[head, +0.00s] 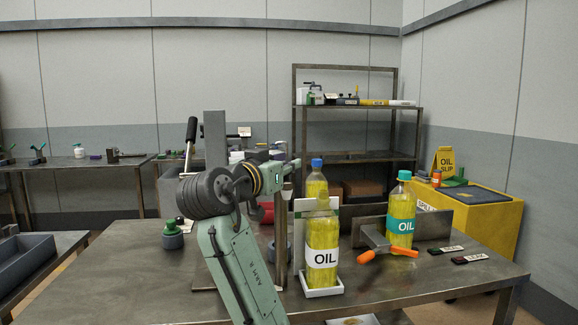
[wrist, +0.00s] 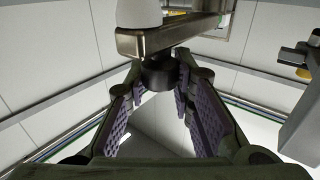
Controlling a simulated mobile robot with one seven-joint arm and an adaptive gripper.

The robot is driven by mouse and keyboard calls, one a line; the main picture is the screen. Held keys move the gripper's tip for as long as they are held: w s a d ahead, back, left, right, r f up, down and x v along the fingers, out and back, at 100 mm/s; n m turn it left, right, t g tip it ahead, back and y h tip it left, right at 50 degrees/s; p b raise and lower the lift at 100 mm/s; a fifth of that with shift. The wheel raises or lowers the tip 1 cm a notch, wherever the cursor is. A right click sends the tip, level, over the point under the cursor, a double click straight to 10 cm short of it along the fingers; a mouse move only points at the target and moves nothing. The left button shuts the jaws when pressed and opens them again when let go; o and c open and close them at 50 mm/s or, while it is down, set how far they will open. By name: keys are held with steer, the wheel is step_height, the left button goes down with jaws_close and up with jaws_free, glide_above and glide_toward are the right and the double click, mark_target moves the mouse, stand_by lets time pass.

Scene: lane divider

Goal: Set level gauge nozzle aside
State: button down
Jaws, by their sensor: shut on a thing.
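My gripper (head: 290,168) reaches to the right above the workbench in the head view, beside the blue-capped bottle. In the wrist view, my gripper (wrist: 160,88) has its purple-padded fingers closed around a dark round piece (wrist: 158,73). A metal bar (wrist: 170,36) lies just beyond that piece, with a pale rounded part above it. I cannot tell for sure whether the dark piece is the level gauge nozzle. In the head view the held piece is too small to make out.
An uncapped-looking OIL bottle (head: 322,242) stands in a white tray (head: 321,290). A blue-capped bottle (head: 316,184) is behind it; a teal-capped OIL bottle (head: 401,213) stands right. An orange-handled tool (head: 375,238) lies between.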

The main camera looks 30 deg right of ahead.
stand_by(0.4)
steer(key=c, duration=1.3)
jaws_free()
steer(key=shift+c, duration=0.2)
steer(key=shift+a, duration=0.1)
steer(key=v, duration=1.2)
steer(key=shift+w, duration=0.1)
